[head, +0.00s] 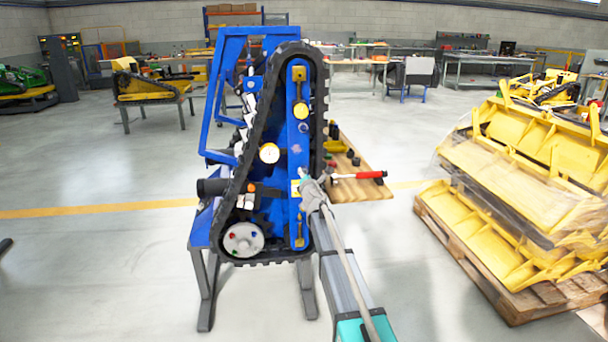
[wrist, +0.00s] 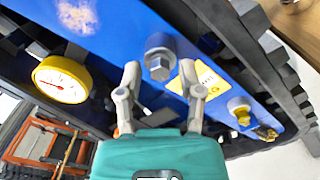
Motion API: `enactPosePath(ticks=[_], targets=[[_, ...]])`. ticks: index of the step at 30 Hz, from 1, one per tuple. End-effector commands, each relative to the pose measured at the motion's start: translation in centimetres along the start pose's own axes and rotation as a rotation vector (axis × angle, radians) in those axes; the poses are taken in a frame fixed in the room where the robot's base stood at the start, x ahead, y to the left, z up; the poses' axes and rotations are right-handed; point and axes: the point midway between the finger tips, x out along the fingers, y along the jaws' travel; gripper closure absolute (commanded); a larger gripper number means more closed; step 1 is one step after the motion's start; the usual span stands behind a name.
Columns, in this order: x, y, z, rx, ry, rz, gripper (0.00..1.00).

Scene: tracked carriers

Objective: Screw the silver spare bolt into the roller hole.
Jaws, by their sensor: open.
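A silver hex-headed bolt (wrist: 160,66) sits in the blue side frame (head: 297,130) of the tracked carrier, beside a yellow warning label (wrist: 205,86). My gripper (wrist: 160,80) is open in the wrist view, its two grey fingers either side of and below the bolt head in the picture. I see nothing between the fingers held by them; contact with the bolt cannot be told. In the head view my gripper (head: 313,186) is at the lower middle of the blue frame and hides that spot. I cannot make out the roller hole.
A yellow-rimmed gauge (wrist: 62,79) is left of my gripper. The black track (head: 320,90) runs around the frame. A wooden side board (head: 360,187) holds a red-handled tool (head: 358,175) and small dark parts. Yellow parts on a pallet (head: 510,300) stand right; floor between is clear.

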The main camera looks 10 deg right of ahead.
Motion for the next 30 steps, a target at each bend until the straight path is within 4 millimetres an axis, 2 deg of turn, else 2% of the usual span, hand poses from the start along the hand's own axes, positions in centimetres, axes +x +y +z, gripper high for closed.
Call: enactPosePath(ticks=[8,24,30], targets=[[0.0,0.0,0.0,-0.07,0.0,0.0,0.51],[0.0,0.0,0.0,-0.755,0.0,0.0,0.51],[0.0,0.0,0.0,-0.851,0.0,0.0,0.51]])
